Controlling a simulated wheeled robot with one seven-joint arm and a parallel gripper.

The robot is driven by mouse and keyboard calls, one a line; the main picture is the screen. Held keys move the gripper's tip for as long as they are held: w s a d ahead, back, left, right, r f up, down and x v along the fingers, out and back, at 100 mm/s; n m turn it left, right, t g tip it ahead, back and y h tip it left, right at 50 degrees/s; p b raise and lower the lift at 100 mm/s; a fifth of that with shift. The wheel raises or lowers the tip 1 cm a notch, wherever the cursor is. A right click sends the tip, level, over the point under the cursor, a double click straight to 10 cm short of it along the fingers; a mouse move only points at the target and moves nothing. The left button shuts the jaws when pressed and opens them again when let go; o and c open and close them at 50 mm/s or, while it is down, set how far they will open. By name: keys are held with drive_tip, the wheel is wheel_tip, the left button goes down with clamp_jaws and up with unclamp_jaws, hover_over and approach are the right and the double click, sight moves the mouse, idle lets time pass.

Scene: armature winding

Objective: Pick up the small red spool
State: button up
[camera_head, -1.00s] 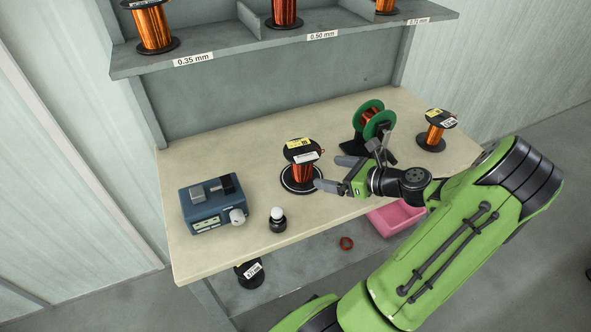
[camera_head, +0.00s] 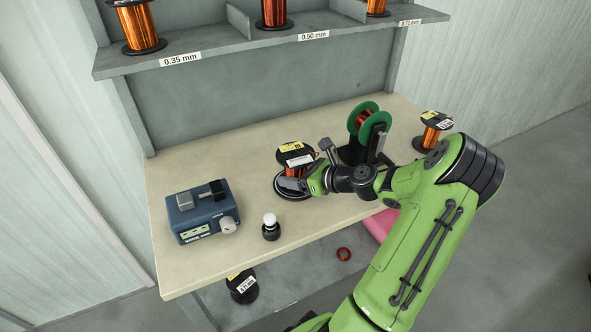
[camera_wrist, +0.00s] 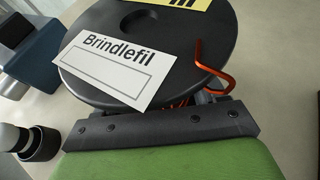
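A spool (camera_head: 293,153) of reddish copper wire with black flanges stands upright on a round dark base on the bench. In the wrist view its black top flange (camera_wrist: 195,60) fills the upper middle, with a white "Brindlefil" label and a loose orange wire end. My gripper (camera_head: 291,181) is at the spool's lower right side, with one grey finger across its front near the base. The other finger is hidden, so I cannot tell whether they grip the spool. Another small copper spool (camera_head: 431,137) stands at the bench's right end.
A blue device (camera_head: 203,212) and a small black-and-white knobbed object (camera_head: 270,228) stand to the left. A green-flanged reel on a stand (camera_head: 371,126) is behind my arm. Larger spools line the shelf (camera_head: 240,50) above. A black spool (camera_head: 242,287), a red ring (camera_head: 343,254) and a pink bin (camera_head: 381,225) are below.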

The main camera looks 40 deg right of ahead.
sight(296, 154)
drive_tip(key=shift+r, duration=0.1)
clamp_jaws()
wheel_tip(296, 154, up, 10)
drive_tip(key=p, duration=0.5)
drive_tip(key=shift+r, duration=0.15)
